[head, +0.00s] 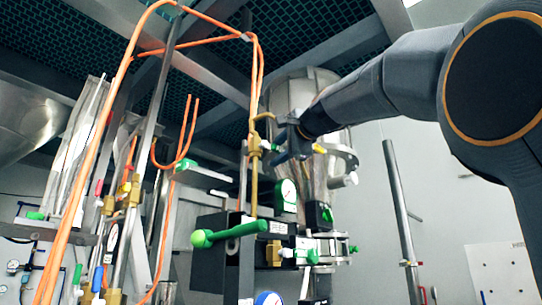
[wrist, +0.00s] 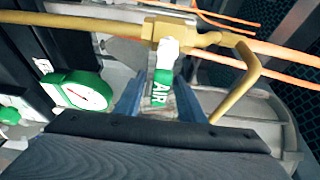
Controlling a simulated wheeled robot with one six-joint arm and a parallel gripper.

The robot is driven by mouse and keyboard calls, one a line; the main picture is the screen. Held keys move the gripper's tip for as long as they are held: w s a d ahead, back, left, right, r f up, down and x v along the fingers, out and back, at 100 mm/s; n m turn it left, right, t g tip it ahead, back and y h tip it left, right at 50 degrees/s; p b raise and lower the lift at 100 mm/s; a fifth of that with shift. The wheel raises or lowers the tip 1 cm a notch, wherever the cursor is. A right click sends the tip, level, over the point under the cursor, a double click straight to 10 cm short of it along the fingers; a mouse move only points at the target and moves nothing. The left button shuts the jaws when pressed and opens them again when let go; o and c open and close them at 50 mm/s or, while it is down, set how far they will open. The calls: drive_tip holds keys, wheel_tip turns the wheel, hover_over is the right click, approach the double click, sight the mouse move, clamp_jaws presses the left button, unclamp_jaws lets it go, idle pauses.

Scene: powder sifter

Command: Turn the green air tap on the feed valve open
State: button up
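The green air tap handle (wrist: 161,88), lettered AIR and white at its pivot, sits on a brass valve body (wrist: 180,32) in the wrist view. The brass valve (head: 254,143) is left of my gripper in the head view. My gripper (wrist: 160,100) has its two blue-grey fingers on either side of the handle. The fingers look apart, with a gap beside the handle. In the head view my gripper (head: 277,146) reaches left to the valve and mostly hides the handle.
A brass pipe (wrist: 240,85) bends close by the right finger. A green-rimmed gauge (wrist: 83,92) is at left. Orange hoses (head: 257,75) run above the valve. The steel hopper (head: 300,90) stands behind my gripper. A green lever (head: 230,234) sits lower down.

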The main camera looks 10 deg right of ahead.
drive_tip(key=shift+p+x, duration=0.4)
drive_tip(key=shift+x, duration=0.95)
clamp_jaws()
